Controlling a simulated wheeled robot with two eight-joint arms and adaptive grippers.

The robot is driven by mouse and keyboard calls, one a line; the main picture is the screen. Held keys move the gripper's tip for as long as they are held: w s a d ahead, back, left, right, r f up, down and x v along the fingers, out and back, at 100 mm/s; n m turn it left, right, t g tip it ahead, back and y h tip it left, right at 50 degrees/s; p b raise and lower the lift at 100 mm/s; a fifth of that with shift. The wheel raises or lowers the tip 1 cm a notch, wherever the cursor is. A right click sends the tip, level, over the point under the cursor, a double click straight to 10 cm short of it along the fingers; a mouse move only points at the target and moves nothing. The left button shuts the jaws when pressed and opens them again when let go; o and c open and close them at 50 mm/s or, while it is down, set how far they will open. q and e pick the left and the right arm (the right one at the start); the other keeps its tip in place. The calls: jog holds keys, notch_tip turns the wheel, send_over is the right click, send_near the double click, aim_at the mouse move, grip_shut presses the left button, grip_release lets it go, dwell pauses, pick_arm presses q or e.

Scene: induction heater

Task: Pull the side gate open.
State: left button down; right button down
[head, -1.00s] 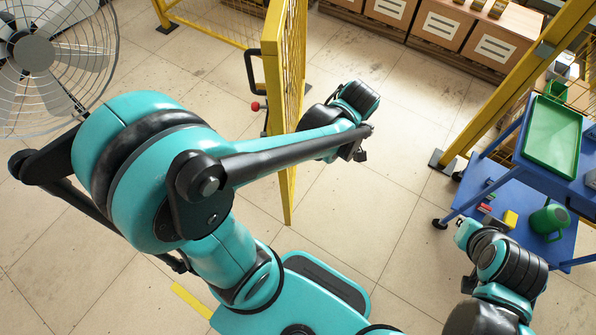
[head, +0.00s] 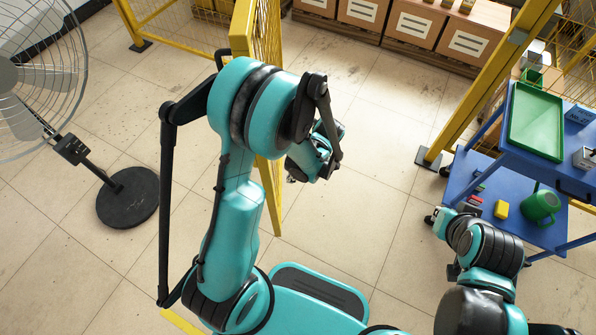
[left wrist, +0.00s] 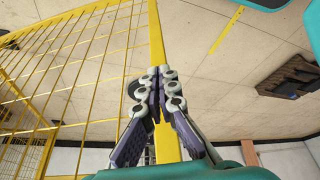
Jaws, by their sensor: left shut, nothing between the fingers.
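The side gate (head: 268,40) is a yellow mesh panel, seen nearly edge-on left of centre in the head view. Its frame post also runs up the left wrist view (left wrist: 156,30), with mesh to its left. My left arm covers much of the gate, and its black handle is mostly hidden. My left gripper (left wrist: 158,78) is shut and empty, its fingers in front of the yellow post; contact cannot be told. In the head view it is on the gate's right side, largely hidden by the wrist. My right gripper (head: 437,219) is at lower right, its fingers unclear.
A grey fan (head: 127,196) stands on the left. A blue cart (head: 462,170) with a green tray (head: 537,128) and a green watering can (head: 541,206) stands on the right. The floor between gate and cart is clear.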

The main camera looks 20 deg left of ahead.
pick_arm(q)
jog(key=shift+s+a+f+b, duration=0.15)
jog(key=shift+s+a, duration=0.15)
jog(key=shift+a, duration=0.35)
jog(key=shift+s+a+b, duration=0.1)
jog(key=shift+s+a, duration=0.2)
jog(key=shift+a, duration=0.3)
jog(key=shift+s+a+f+b, duration=0.15)
jog(key=shift+s+a, duration=0.15)
jog(key=shift+a, duration=0.35)
pick_arm(e)
jog(key=shift+f, duration=0.7)
pick_arm(q)
jog(key=shift+a, duration=0.15)
